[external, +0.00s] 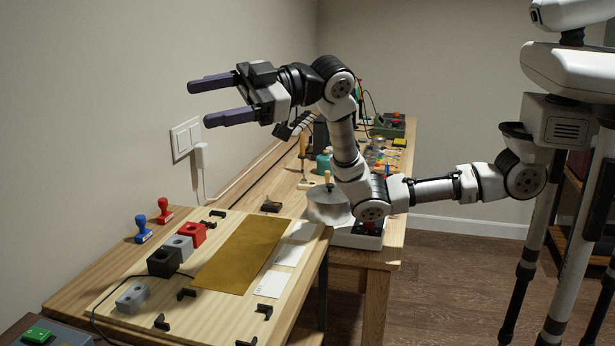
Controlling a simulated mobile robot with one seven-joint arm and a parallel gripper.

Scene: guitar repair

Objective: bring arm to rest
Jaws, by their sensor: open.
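My gripper (216,102) is open and empty. Its two dark purple fingers point left, well apart, in the air above the workbench and near the wall. My arm (345,150) is bent, rising from the elbow over the bench and reaching back to my body at the right. Nothing is between the fingers, and they look clear of the wall, though the exact gap is hard to judge.
A light wooden board (215,235) holds a brown sheet (243,254), white cards and small blocks. A blue stamp (143,230) and a red stamp (164,210) stand behind it. Tools crowd the bench's far part beneath my arm. Open floor (450,290) lies at the right.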

